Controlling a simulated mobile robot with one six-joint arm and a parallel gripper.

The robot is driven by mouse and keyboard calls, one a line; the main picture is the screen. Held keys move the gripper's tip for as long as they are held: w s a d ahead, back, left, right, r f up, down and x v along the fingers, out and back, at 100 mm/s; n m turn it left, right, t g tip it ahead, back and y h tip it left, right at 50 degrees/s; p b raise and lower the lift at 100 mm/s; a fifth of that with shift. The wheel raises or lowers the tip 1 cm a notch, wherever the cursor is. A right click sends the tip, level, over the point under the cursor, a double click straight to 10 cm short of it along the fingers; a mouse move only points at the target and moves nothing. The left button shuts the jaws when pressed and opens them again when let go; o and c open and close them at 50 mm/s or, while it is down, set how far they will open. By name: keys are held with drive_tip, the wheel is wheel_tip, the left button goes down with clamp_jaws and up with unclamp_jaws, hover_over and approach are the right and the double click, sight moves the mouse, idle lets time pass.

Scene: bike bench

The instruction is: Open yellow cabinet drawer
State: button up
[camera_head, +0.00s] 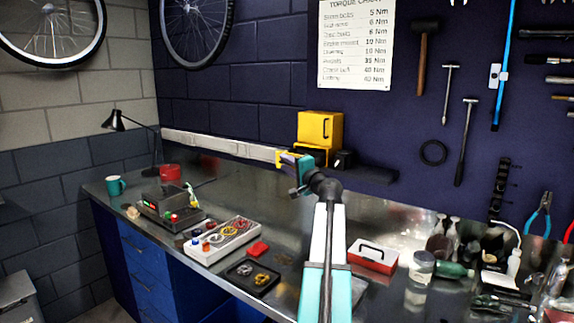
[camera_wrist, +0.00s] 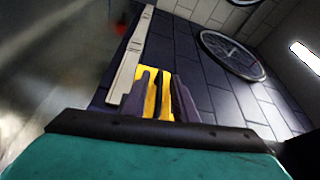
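The yellow cabinet (camera_head: 320,129) stands against the back wall at the far side of the bench, with a dark handle on its front. A lower yellow and black section shows under it, and a yellow piece (camera_head: 286,158) shows at its left, beside my gripper (camera_head: 295,163). In the wrist view the dark fingers of my gripper (camera_wrist: 162,100) stand apart with yellow (camera_wrist: 150,92) showing between and behind them. I cannot tell whether they touch or clamp it. The drawer's handle and how far the drawer is out are not clear.
A long pale bar (camera_head: 220,145) runs along the wall to the left of the cabinet. A black block (camera_head: 343,159) is right of it. A red-and-white box (camera_head: 373,256), a parts tray (camera_head: 222,240) and bottles (camera_head: 420,268) stand nearer.

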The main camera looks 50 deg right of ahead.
drive_tip(key=shift+s, duration=0.15)
drive_tip(key=b+v, duration=0.2)
drive_tip(key=v, duration=1.1)
drive_tip(key=shift+s+a+b, duration=0.25)
drive_tip(key=shift+b, duration=0.15)
